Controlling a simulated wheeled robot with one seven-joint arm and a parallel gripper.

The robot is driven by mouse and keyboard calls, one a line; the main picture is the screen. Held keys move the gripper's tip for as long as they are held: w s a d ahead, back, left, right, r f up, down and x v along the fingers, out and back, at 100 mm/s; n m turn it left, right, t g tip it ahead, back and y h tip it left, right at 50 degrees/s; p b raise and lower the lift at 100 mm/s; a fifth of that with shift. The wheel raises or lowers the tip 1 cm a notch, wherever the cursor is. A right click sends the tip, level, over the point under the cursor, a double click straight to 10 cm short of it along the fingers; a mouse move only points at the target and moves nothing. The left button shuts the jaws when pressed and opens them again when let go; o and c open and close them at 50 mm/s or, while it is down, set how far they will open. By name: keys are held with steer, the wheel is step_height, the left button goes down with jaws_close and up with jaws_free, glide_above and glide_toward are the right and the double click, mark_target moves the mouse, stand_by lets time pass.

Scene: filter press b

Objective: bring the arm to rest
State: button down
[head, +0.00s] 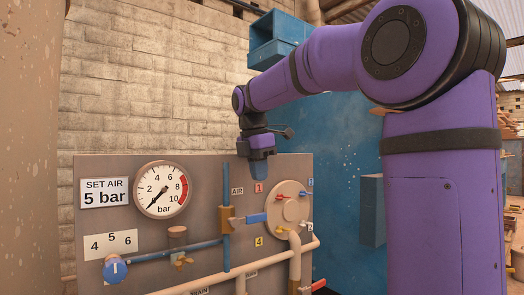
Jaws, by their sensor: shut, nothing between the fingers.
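My arm (300,80) is purple with black bands and reaches left from the right side in the head view. My gripper (259,171) hangs from its end, pointing down, with the fingers shut and empty. It shows in front of the upper part of the grey panel (205,172), just above the round plate and near the label 1. Whether it touches the panel cannot be told, but a gap shows between it and the blue valve handle (253,218) below.
The panel carries a pressure gauge (162,190), a blue knob (115,270) marked 4 5 6, pipes (295,262) and a round plate (289,204) with small coloured levers. A blue cabinet (342,135) stands behind. A brick wall (150,100) is at the back left.

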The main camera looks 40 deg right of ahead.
step_height(320, 180, up, 6)
steer(key=s+a+f+m+t, duration=0.1)
steer(key=s+a+f+m, duration=0.2)
steer(key=s+f+m, duration=0.3)
steer(key=s+a+f+m+t+y, duration=0.1)
steer(key=s+a+f+m+t, duration=0.1)
steer(key=s+a+f+m, duration=0.2)
steer(key=s+a+f+m+t, duration=0.2)
steer(key=s+a+f+m, duration=0.2)
steer(key=s+f+m, duration=0.4)
steer(key=s+f, duration=0.4)
steer(key=shift+s+y, duration=0.35)
steer(key=shift+y, duration=0.05)
stand_by(1.9)
